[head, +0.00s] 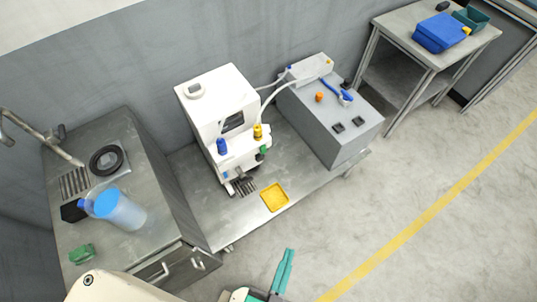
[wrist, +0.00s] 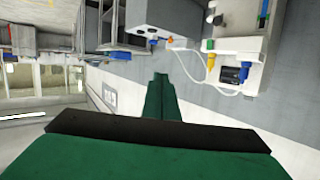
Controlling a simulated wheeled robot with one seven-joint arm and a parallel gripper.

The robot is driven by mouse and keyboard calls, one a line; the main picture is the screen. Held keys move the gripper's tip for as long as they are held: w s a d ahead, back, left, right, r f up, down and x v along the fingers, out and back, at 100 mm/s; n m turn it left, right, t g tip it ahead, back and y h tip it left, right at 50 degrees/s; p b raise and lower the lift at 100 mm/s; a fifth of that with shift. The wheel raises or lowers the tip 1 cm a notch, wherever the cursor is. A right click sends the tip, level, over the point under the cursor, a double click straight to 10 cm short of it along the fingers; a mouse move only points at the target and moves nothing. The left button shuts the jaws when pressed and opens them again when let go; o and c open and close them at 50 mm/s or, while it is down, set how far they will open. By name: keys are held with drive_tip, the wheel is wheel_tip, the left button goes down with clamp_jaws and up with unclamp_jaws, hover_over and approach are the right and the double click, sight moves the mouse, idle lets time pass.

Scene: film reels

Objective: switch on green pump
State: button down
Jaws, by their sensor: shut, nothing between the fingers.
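A white machine (head: 215,95) stands on the metal bench against the wall. It has a small green part (head: 264,150) on its front right, beside a yellow-topped part (head: 258,132) and a blue one (head: 222,146). The green part looks like the green pump, but it is small and its switch state cannot be told. In the wrist view the machine (wrist: 238,50) shows at the upper right, with a small green part (wrist: 209,45) near the yellow one. My gripper (head: 289,252) is shut and empty, in front of the bench and apart from the machine; its fingertips also show in the wrist view (wrist: 160,77).
A grey cabinet (head: 318,118) with an orange knob stands right of the machine, joined by hoses. A yellow tray (head: 274,197) lies on the bench front. A sink counter (head: 150,225) holds a blue-lidded container (head: 118,207) at left. Floor to the right is clear.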

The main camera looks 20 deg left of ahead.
drive_tip(key=w+a+f+m+g+y, duration=0.2)
drive_tip(key=w+f+m+g, duration=0.3)
drive_tip(key=w+f, duration=0.8)
drive_tip(key=w+a+r+m+g+y, duration=0.1)
drive_tip(key=w+a+r+y, duration=0.1)
drive_tip(key=w, duration=0.5)
drive_tip(key=w+a+r+m+g+y, duration=0.1)
drive_tip(key=w+a+r+g+y, duration=0.1)
drive_tip(key=w+r, duration=0.4)
drive_tip(key=w+a+y, duration=0.1)
drive_tip(key=y, duration=0.1)
drive_tip(key=shift+a+y, duration=0.25)
drive_tip(key=shift+y, duration=0.05)
drive_tip(key=shift+d, duration=0.1)
